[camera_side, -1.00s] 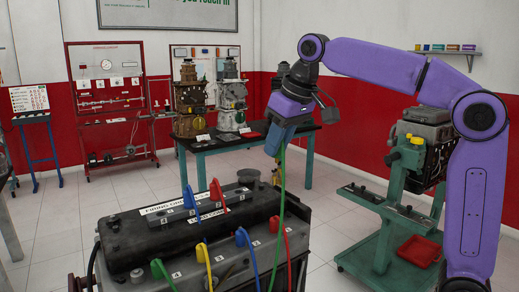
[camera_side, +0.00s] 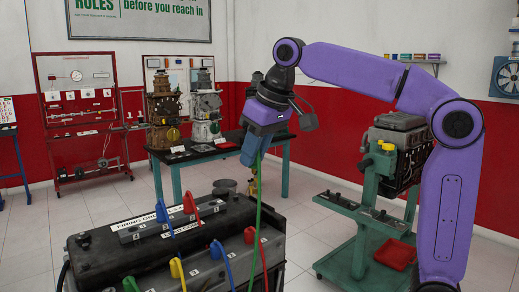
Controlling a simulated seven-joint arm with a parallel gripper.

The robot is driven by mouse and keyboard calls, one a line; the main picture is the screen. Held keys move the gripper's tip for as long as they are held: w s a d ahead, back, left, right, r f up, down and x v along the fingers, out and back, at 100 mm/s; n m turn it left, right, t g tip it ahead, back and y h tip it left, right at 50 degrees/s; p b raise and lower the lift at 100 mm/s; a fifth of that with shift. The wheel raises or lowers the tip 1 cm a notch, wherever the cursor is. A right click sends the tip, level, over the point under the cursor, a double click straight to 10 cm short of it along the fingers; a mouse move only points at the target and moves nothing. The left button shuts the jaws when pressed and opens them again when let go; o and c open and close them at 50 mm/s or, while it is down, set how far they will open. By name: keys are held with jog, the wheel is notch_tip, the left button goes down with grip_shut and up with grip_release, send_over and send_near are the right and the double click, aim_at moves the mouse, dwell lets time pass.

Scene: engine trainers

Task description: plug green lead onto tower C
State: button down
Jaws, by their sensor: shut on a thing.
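The green lead (camera_side: 257,205) hangs from my gripper (camera_side: 254,148), which is shut on its upper end above the right part of the engine trainer (camera_side: 92,262). The gripped end is hidden between the jaws. A green boot (camera_side: 130,284) sits at the front left of the trainer, at the bottom edge of the picture. The coil block (camera_side: 146,231) on top carries a blue boot (camera_side: 161,212) and a red boot (camera_side: 188,203). Which tower is C cannot be read. My gripper is apart from the block, up and to its right.
Yellow (camera_side: 177,268), blue (camera_side: 222,238) and red (camera_side: 249,236) boots stand along the trainer's front row, their leads rising or hanging near it. A green engine stand (camera_side: 352,245) with a red tray (camera_side: 395,254) is at right. A table (camera_side: 205,153) with engines stands behind.

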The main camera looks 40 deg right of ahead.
jog(key=s+a, duration=0.2)
jog(key=a, duration=1.1)
jog(key=s+a, duration=0.2)
jog(key=a, duration=1.1)
dwell(0.6)
jog(key=shift+f, duration=0.15)
notch_tip(320, 180, down, 13)
dwell(2.2)
dwell(0.7)
jog(key=shift+f, duration=2.6)
